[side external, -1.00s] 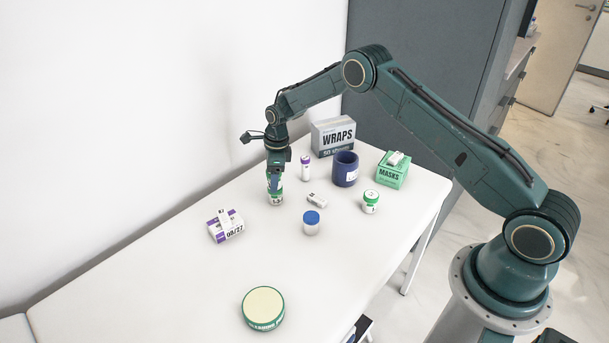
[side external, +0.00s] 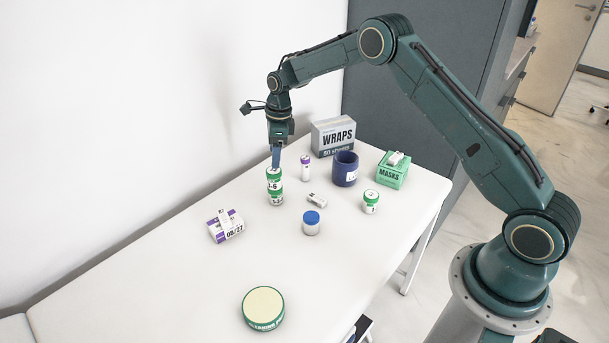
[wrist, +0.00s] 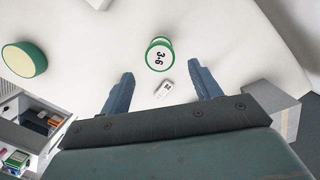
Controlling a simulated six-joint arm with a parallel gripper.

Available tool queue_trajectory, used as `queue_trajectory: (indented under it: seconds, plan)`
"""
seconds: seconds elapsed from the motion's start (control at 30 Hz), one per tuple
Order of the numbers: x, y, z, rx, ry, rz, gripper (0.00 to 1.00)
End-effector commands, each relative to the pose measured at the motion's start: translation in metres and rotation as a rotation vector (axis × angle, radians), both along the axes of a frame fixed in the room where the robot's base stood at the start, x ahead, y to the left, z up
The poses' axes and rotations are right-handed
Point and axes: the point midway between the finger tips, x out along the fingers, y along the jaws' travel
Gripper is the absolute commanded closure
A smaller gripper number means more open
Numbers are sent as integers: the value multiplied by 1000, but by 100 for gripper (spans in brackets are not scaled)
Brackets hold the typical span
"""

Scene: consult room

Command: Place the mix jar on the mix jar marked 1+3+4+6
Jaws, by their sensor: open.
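Two white jars with green lids and green bands stand stacked in the side view. The upper mix jar (side external: 274,178) rests upright on the lower mix jar (side external: 276,197), and they look aligned. The lower jar's marking is too small to read fully. In the wrist view the stack shows from above, with the upper jar's lid (wrist: 160,55) reading "3-6". My gripper (side external: 276,164) is just above the upper lid, apart from it.
Near the stack are a small white box (side external: 317,200), a blue-lidded jar (side external: 311,224), a purple-capped bottle (side external: 305,168) and another green-lidded jar (side external: 371,202). A blue cup (side external: 345,170), WRAPS box (side external: 333,137) and MASKS box (side external: 391,172) stand behind.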

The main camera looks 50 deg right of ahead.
Motion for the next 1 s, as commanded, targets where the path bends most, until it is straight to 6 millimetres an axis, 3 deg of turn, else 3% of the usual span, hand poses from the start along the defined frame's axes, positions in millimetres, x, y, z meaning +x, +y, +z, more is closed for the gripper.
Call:
queue_trajectory:
  seconds: [0.1, 0.3, 1.0]
  plan:
    - [-1, -2, 17, 0, -1, -1, 37]
    - [-3, -3, 32, -1, -1, -1, 37]
    - [-3, -3, 37, -1, -1, 5, 37]
